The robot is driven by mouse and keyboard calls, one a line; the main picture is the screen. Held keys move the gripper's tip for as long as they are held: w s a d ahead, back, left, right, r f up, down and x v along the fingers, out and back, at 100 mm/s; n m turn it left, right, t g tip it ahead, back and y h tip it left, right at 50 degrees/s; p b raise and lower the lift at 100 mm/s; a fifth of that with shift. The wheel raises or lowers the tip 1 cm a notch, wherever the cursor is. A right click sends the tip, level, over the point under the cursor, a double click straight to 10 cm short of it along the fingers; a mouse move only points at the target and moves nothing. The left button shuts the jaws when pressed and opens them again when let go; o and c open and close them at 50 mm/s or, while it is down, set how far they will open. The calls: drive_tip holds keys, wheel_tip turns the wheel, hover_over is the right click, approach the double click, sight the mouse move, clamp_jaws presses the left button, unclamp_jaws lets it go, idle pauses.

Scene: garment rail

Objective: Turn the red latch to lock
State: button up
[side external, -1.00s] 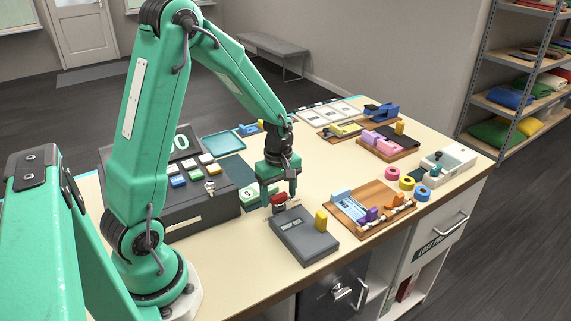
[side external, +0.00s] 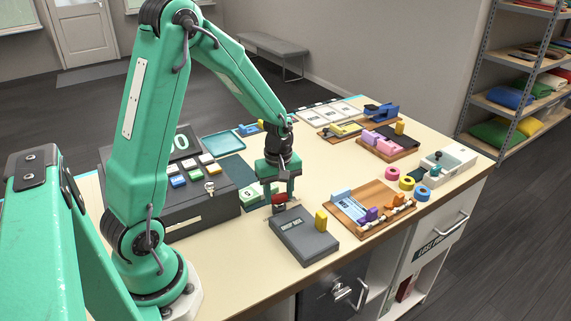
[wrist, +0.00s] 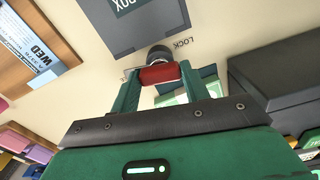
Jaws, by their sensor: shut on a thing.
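The red latch (side external: 279,199) is at the back-left edge of a grey box (side external: 305,238) on the counter. In the wrist view the red latch (wrist: 160,75) lies crosswise between my fingers, in front of a dark round pivot (wrist: 159,54). The word LOCK (wrist: 183,43) is printed beside the pivot, on its right. My gripper (wrist: 160,70) is shut on the latch, one finger at each end. In the side view my gripper (side external: 279,196) points down over the latch, and its fingers partly hide it. The box lid shows a "DROP BOX" label.
A dark register with keys (side external: 195,182) stands left of my gripper. A wooden board with a date card (side external: 372,208) and tape rolls (side external: 407,183) lie farther right. Some counter in front of the box is clear.

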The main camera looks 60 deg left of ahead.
drive_tip(key=m, duration=1.5)
drive_tip(key=shift+m, duration=0.4)
drive_tip(key=o, duration=1)
